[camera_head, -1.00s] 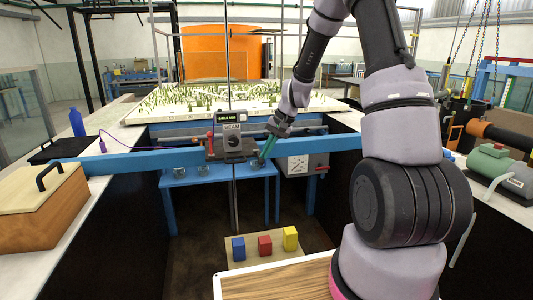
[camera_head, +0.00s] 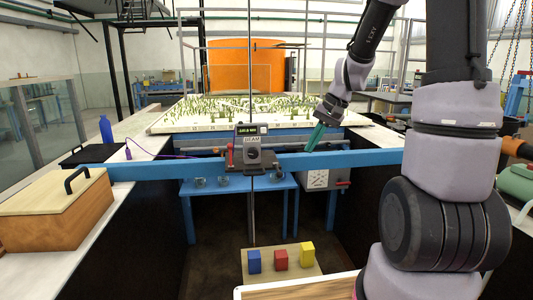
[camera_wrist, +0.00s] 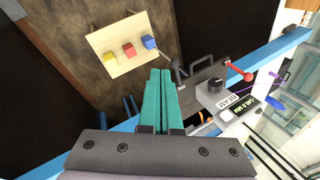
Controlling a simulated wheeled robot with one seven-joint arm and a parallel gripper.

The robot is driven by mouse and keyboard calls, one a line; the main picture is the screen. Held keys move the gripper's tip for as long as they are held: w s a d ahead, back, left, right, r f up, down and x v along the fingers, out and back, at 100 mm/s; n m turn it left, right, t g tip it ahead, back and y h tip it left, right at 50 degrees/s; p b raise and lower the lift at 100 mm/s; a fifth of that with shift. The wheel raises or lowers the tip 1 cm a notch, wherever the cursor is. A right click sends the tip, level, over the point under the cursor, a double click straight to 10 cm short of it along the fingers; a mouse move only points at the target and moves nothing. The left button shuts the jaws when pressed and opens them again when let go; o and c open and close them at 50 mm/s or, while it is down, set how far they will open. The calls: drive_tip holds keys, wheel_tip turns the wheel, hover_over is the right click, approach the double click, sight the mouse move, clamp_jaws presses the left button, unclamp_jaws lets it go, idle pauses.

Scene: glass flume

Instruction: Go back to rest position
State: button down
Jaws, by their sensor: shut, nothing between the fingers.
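My arm rises from the lower right of the head view and bends over at the top, with the gripper pointing down and to the left. The fingers look apart from the device and its red-knobbed lever (camera_wrist: 240,73).
A blue beam (camera_head: 350,160) crosses the aisle. Blue, red and yellow cubes stand on a pale board (camera_head: 284,273) below. A wooden box (camera_head: 58,212) sits on the left counter, near a blue bottle (camera_head: 106,130). A planted model tray (camera_head: 240,112) lies behind the beam.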

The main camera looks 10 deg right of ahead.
drive_tip(key=s+r+t+h, duration=0.2)
drive_tip(key=s+r+t, duration=0.2)
drive_tip(key=s+r, duration=1.2)
drive_tip(key=s, duration=0.3)
drive_tip(key=shift+s+a+r+t, duration=0.15)
drive_tip(key=shift+r+t, duration=0.1)
drive_tip(key=shift+t, duration=0.15)
